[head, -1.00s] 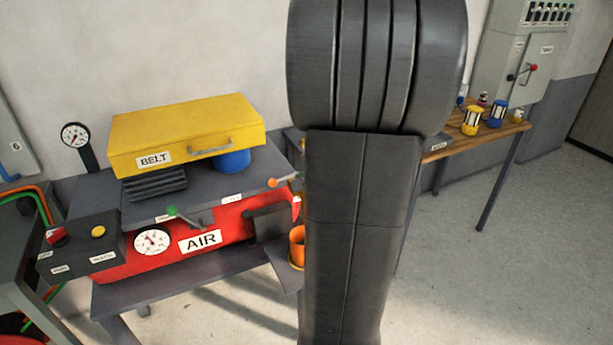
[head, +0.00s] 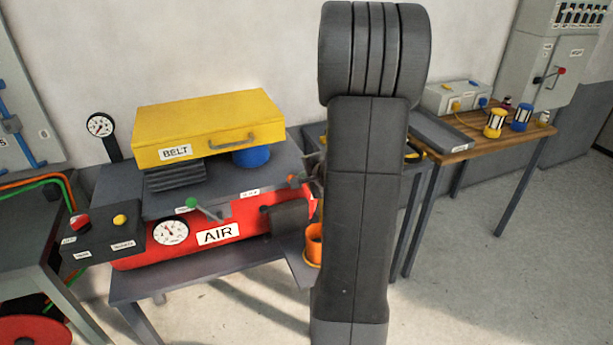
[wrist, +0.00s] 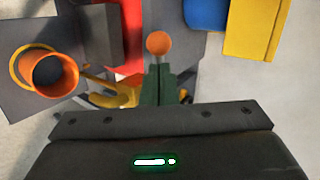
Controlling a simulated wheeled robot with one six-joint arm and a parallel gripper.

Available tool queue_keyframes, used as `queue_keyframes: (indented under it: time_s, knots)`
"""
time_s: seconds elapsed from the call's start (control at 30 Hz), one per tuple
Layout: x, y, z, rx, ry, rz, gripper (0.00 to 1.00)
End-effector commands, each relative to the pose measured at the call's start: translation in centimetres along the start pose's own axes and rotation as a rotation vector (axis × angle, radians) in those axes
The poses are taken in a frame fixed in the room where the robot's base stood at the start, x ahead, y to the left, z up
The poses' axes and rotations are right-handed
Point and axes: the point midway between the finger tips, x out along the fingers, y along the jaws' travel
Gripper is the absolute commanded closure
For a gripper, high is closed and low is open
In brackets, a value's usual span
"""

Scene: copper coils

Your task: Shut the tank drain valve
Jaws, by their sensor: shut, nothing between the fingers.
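The red AIR tank (head: 262,221) lies under a grey bench top. A lever with an orange ball knob (head: 293,181) is at its right end, and one with a green knob (head: 192,203) is at its front. I cannot read the labels by them. In the wrist view the orange knob (wrist: 159,42) is just beyond the tips of my gripper (wrist: 160,75). The fingers are together and hold nothing. I cannot tell whether they touch the lever. A yellow part (wrist: 107,98) lies below and left of the fingertips. In the head view my arm hides most of the gripper.
A yellow BELT box (head: 208,128) and a blue cylinder (head: 251,157) are above the tank. An orange cup (head: 314,243) stands close to the gripper, also in the wrist view (wrist: 55,75). A wooden table (head: 500,135) with lanterns is at the right. Floor at the lower right is clear.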

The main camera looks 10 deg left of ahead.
Motion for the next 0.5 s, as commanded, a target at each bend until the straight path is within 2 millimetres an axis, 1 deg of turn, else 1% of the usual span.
queue_keyframes:
  time_s: [0.17,0.4,0.5]
  knots:
    - [0.1,0.0,0.0,0.002,0.004,0.000,1.00]
    - [1.6,-0.1,0.4,0.052,0.081,-0.002,1.00]
    - [1.8,-0.5,0.4,0.055,0.084,-0.002,1.00]
